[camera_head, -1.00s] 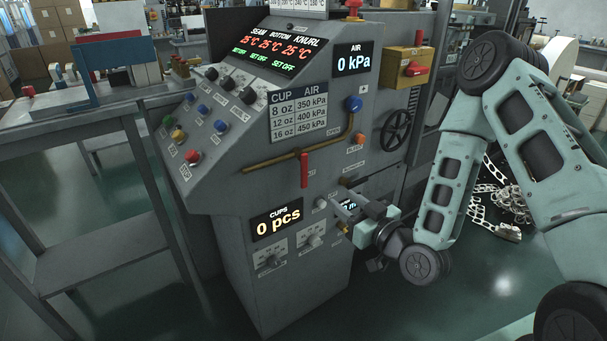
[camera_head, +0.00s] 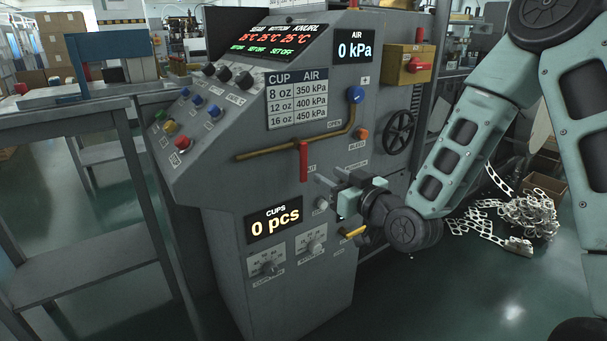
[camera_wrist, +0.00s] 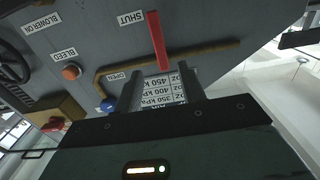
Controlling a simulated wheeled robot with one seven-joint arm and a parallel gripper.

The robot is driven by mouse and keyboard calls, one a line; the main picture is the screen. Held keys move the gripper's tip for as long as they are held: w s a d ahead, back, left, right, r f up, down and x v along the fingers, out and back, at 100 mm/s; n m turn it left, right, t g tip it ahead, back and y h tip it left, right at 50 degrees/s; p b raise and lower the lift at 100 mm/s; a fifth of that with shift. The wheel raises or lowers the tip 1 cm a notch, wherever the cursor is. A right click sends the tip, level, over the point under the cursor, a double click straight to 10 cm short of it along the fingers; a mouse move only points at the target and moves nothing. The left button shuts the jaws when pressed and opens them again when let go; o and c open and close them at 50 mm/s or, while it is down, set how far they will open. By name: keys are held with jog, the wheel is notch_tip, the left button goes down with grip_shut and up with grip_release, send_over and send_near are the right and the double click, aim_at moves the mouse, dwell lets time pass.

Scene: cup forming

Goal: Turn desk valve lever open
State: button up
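The red valve lever (camera_head: 303,161) hangs straight down from the brass pipe (camera_head: 268,149) on the sloped grey console. In the wrist view the lever (camera_wrist: 157,40) shows upside down, beside the SHUT label (camera_wrist: 131,18), with the OPEN label (camera_wrist: 115,77) along the pipe. My gripper (camera_head: 328,181) is just right of the lever's lower end in the head view, pointing at the panel. Its two fingers (camera_wrist: 162,80) are apart with nothing held between them. In the wrist view the lever's pipe end shows between the fingertips; the remaining distance is unclear.
A blue knob (camera_head: 355,95) tops the pipe's right end. An orange bleed button (camera_head: 361,134) and a black handwheel (camera_head: 399,132) are to the right. A yellow handle (camera_head: 354,231) is below my gripper. The CUPS display (camera_head: 274,222) is lower left. Metal scrap (camera_head: 525,215) lies on the floor.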

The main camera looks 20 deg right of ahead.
aim_at(305, 161)
jog(key=x, duration=1.1)
jog(key=shift+w, duration=0.2)
grip_shut()
